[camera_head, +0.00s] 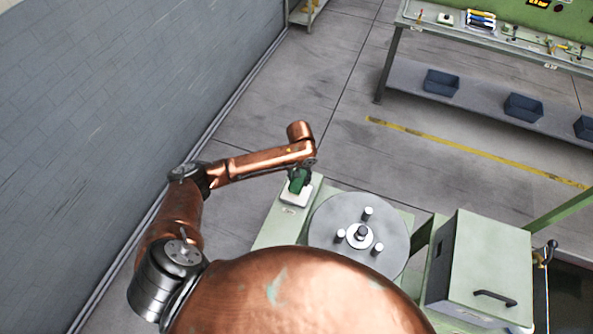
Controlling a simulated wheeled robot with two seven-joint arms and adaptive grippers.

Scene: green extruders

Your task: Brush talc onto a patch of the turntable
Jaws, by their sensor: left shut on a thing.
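The turntable (330,231) is a round grey disc with a central hub and several short white-topped posts. Its near edge is partly hidden by my own copper-coloured body. My left gripper (299,183) hangs down at the end of my left arm, left of the turntable, over a small white tray or dish (291,199). It is shut on a small dark green thing (298,181), perhaps the brush. I cannot tell whether this touches the white tray. No talc can be made out. My right gripper is not in view.
The turntable sits on a pale green machine bed (272,231). A green cabinet (480,262) with a black handle stands to the right. A workbench (470,32) with tools and blue bins (441,83) below is at the back right. A grey wall (110,90) runs along the left.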

